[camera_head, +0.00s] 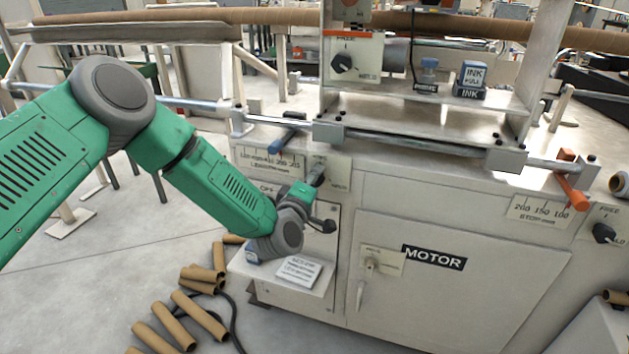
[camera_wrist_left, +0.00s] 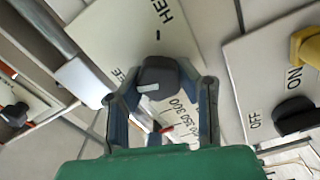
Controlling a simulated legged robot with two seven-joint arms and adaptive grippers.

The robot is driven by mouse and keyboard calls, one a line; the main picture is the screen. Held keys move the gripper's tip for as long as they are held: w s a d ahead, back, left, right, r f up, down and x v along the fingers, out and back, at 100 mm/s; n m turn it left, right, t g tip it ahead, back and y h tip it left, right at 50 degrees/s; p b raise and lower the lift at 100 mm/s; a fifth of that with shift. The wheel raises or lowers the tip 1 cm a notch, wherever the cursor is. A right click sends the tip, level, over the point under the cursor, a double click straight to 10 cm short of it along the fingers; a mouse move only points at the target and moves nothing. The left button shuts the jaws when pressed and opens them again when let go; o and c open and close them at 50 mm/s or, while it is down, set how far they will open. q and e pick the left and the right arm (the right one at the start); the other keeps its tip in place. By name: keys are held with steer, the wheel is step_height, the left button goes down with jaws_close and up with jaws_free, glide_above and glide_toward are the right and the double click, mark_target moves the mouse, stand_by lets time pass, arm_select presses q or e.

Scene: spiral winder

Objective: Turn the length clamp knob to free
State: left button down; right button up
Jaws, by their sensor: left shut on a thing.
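The length clamp knob (camera_wrist_left: 160,78) is dark, with a pale mark on its left side in the left wrist view. It sits on a pale plate (camera_wrist_left: 100,35) with partly visible lettering, "HE" above it and "EE" to its left. My left gripper (camera_wrist_left: 160,100) has its two fingers closed around the knob, one on each side. In the head view my left gripper (camera_head: 314,178) is at the front panel, by a small pale plate (camera_head: 338,178) right of the length scale (camera_head: 270,160). The fingertips are small there. My right gripper is not in view.
An OFF/ON plate (camera_wrist_left: 243,88) with a black part and a yellow part lies close by. Another FREE knob (camera_head: 343,62) is higher up, and one (camera_head: 603,233) is far right. A blue handle (camera_head: 283,143) sits above the scale. Cardboard tubes (camera_head: 200,315) lie on the floor.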

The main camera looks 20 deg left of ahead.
arm_select(q)
steer(key=shift+s+d+f+n+b, duration=0.15)
steer(key=shift+f+n+b, duration=0.15)
steer(key=shift+n, duration=0.45)
steer(key=shift+s+d+f+n+b, duration=0.15)
steer(key=shift+f+n+b, duration=0.1)
steer(key=shift+n, duration=0.5)
steer(key=shift+r, duration=0.1)
steer(key=c, duration=1.3)
jaws_free()
steer(key=shift+o, duration=0.7)
steer(key=shift+w+r+n, duration=0.15)
steer(key=shift+r+n, duration=0.05)
steer(key=shift+n, duration=0.1)
steer(key=shift+s, duration=0.25)
steer(key=s, duration=1.1)
steer(key=shift+s+a, duration=0.25)
